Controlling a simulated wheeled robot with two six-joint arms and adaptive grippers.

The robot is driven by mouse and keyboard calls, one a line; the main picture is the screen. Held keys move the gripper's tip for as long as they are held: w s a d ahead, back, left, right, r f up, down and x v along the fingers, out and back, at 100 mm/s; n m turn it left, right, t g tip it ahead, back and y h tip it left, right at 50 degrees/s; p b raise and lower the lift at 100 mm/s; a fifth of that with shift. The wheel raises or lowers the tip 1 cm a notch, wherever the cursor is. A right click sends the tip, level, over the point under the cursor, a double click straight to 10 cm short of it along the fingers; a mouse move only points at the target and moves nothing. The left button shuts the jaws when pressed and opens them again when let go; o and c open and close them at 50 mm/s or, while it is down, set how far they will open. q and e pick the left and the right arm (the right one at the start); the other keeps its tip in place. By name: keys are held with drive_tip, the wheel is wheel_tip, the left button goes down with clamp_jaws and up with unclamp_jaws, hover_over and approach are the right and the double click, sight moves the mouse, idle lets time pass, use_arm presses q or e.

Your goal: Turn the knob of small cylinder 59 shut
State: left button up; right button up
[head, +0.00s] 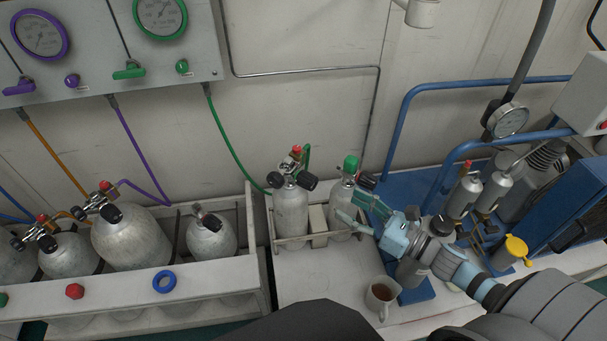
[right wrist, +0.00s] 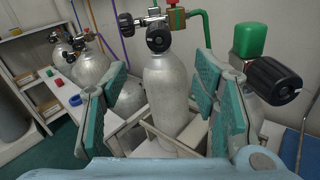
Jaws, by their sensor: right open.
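Two small grey cylinders stand in a white rack in the middle of the head view; I cannot read a number on either. The left cylinder (head: 290,212) has a valve with black knobs (head: 308,182), a red cap and a green hose. The right cylinder (head: 340,194) has a green cap (head: 350,164) and a black knob (head: 367,180). My right gripper (head: 347,205) is open and empty at the right cylinder, partly covering it. In the right wrist view the left cylinder (right wrist: 165,95) shows beyond the open fingers; the right cylinder's black knob (right wrist: 273,80) is beyond the right finger. My left gripper is out of view.
A mug (head: 381,296) stands on the white bench below my right gripper. Blue pipes (head: 405,115) and more small cylinders (head: 464,195) are at the right. Large cylinders (head: 130,238) fill a white rack at the left. The gauge panel (head: 100,50) hangs above.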

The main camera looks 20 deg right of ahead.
sight(314, 186)
drive_tip(key=x, duration=0.4)
drive_tip(key=r+x, duration=0.1)
drive_tip(key=x, duration=0.1)
drive_tip(key=shift+a+p, duration=0.25)
drive_tip(key=shift+p, duration=0.1)
drive_tip(key=x, duration=0.6)
drive_tip(key=shift+w+f+p, duration=0.2)
drive_tip(key=shift+f+p, duration=0.15)
drive_tip(key=shift+p, duration=0.05)
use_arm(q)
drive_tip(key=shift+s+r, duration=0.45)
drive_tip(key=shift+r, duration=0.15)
use_arm(e)
drive_tip(key=c, duration=1.2)
